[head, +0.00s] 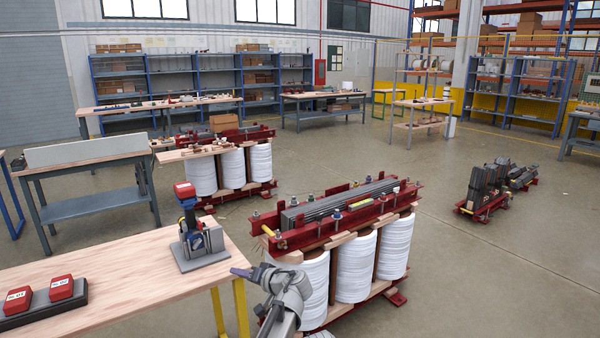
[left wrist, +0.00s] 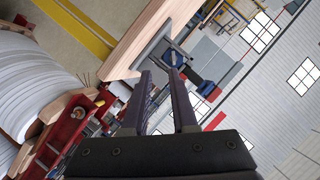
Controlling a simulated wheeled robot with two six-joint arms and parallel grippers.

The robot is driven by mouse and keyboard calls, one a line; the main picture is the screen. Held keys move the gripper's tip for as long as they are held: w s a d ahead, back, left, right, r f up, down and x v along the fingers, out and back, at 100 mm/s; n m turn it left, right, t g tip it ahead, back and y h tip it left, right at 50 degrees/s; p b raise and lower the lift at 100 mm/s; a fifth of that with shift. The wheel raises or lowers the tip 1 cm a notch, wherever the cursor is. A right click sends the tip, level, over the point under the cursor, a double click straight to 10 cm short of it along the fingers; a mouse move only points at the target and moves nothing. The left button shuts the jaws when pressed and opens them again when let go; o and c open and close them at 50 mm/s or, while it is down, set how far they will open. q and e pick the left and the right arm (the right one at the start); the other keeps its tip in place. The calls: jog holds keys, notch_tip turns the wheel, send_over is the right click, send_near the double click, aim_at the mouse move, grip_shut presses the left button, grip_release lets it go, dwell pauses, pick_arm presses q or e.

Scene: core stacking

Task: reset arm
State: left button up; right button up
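My left gripper (head: 240,272) is at the lower middle of the head view, between the wooden table's right end and the nearest transformer core. In the left wrist view, its two dark fingers (left wrist: 159,75) stand apart with nothing held between them. The nearest core has white coils (head: 355,268), a red clamp frame (head: 284,243) and grey stacked laminations (head: 340,203). A coil (left wrist: 28,80) also shows at the left of the left wrist view. My right gripper is not in view.
The wooden table (head: 120,268) holds a grey and blue device with a red top (head: 197,240) and a dark tray (head: 45,308) with two red boxes (head: 61,287). A second core (head: 232,166) stands behind. Open floor (head: 480,270) lies to the right.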

pick_arm(q)
jog(key=s+a+f+g+h, duration=0.2)
jog(key=s+a+f+g, duration=0.1)
jog(key=s+f, duration=0.25)
jog(key=s+a+f+g+h, duration=0.2)
jog(key=s+f+h, duration=0.1)
jog(key=s+f, duration=0.3)
jog(key=s+d+f+g+h, duration=0.2)
jog(key=s+d+h, duration=0.1)
jog(key=s, duration=0.4)
jog(key=s+d+f+g+h, duration=0.1)
jog(key=s+d+h, duration=0.1)
jog(key=s+h, duration=0.35)
jog(key=s+d+r+m+y+p, duration=0.1)
jog(key=s+d+r+p, duration=0.1)
jog(key=r+p, duration=0.4)
jog(key=s+d+r+m+y+p, duration=0.1)
jog(key=s+d+r+m+p, duration=0.1)
jog(key=d+r+p, duration=0.3)
jog(key=s+d+r+m+g+y+p, duration=0.1)
jog(key=s+d+r+p, duration=0.2)
jog(key=r+p, duration=0.5)
jog(key=shift+d+p, duration=0.3)
jog(key=shift+d, duration=0.15)
